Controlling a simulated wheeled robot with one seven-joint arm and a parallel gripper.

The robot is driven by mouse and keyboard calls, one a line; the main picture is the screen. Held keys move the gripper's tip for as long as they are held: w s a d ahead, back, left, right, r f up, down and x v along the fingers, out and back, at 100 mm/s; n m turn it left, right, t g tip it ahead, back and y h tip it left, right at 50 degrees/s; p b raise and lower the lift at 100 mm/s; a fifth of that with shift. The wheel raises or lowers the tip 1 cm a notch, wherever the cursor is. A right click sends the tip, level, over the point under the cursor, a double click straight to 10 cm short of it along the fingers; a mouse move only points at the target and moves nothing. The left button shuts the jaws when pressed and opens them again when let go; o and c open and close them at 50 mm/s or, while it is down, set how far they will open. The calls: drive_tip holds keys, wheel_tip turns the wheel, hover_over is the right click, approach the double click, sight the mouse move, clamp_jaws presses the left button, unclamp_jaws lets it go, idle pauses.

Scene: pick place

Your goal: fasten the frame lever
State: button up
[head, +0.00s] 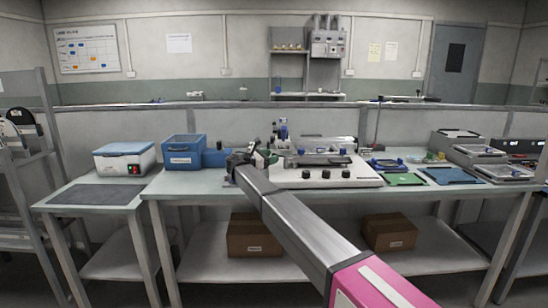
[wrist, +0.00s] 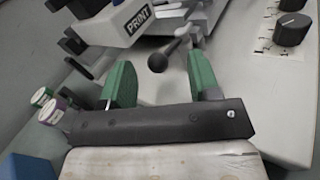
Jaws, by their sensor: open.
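A lever with a dark ball knob (wrist: 157,62) shows in the wrist view, its thin stem running up and right to a metal frame. I take it to be the frame lever. My gripper (wrist: 160,72) has green fingers spread apart, one on each side of the knob, with visible gaps. In the head view my gripper (head: 266,158) is at the left end of a white machine (head: 320,175) with black dials. The arm hides part of that machine end, and the lever cannot be made out there.
A grey block labelled PRINT (wrist: 128,22) stands close to the left finger. Two small capped bottles (wrist: 47,108) are at the left. On the bench (head: 225,191) are a blue bin (head: 182,152) and, right of the machine, a green board (head: 405,179).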

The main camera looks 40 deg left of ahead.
drive_tip(key=v, duration=0.8)
drive_tip(key=shift+a, duration=0.1)
